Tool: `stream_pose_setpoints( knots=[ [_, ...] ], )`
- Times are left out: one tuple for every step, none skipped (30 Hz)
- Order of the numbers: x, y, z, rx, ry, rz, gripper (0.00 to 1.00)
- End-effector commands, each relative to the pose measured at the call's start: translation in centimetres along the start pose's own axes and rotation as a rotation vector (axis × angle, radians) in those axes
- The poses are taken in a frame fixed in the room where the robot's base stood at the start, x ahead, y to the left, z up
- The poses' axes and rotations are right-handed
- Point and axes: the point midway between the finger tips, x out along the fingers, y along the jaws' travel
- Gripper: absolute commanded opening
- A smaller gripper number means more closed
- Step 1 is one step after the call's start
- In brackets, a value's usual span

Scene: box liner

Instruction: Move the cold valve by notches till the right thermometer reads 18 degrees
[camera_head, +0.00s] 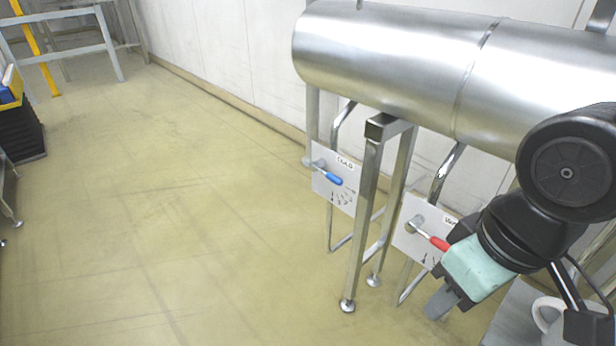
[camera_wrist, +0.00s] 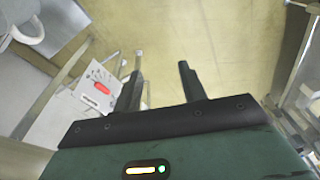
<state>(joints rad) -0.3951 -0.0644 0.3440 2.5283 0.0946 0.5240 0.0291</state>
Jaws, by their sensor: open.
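The cold valve's blue lever (camera_head: 332,179) sticks out of a white panel (camera_head: 345,197) marked COLD, under the steel tank in the head view. It points to the right and slightly down over printed notch marks. A second panel to its right carries a red lever (camera_head: 437,243), which also shows in the wrist view (camera_wrist: 102,88). My gripper (camera_head: 442,303) is low at the right, just below and beside the red lever, apart from the blue one. In the wrist view my gripper (camera_wrist: 162,70) is open and empty, with floor between the fingers. I see no thermometer in either view.
A large steel tank (camera_head: 400,62) on metal legs (camera_head: 362,225) stands above the panels. A white mug (camera_head: 546,312) is on a grey surface at the lower right. Open floor (camera_head: 180,220) lies left of the panels.

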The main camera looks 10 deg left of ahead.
Motion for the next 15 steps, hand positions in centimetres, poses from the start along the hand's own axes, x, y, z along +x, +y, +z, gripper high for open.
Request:
stream_pose_setpoints(
  knots=[
    [1.1, 0.2, -0.6, 0.007, 0.021, 0.000, 0.41],
    [1.4, 0.3, -1.1, 0.011, 0.036, 0.000, 0.41],
    [1.9, 0.5, -1.7, 0.017, 0.057, 0.000, 0.41],
    [2.2, 0.7, -2.1, 0.022, 0.071, 0.000, 0.41],
    [2.7, 0.8, -2.6, 0.026, 0.089, 0.000, 0.41],
    [3.2, 1.1, -3.3, 0.031, 0.112, 0.000, 0.41],
    [3.6, 1.2, -3.8, 0.036, 0.130, 0.000, 0.41],
    [4.1, 1.4, -4.4, 0.042, 0.150, 0.000, 0.41],
    [4.6, 1.6, -5.1, 0.049, 0.175, 0.000, 0.41],
    [5.1, 1.9, -5.7, 0.055, 0.195, 0.000, 0.41],
    [5.6, 2.1, -6.3, 0.059, 0.216, 0.000, 0.41],
    [6.2, 2.4, -7.2, 0.066, 0.245, 0.000, 0.41],
    [6.7, 2.6, -7.8, 0.073, 0.269, -0.001, 0.41],
    [7.2, 2.9, -8.5, 0.080, 0.294, -0.001, 0.41],
    [8.0, 3.3, -9.5, 0.088, 0.328, -0.002, 0.41]
  ],
)
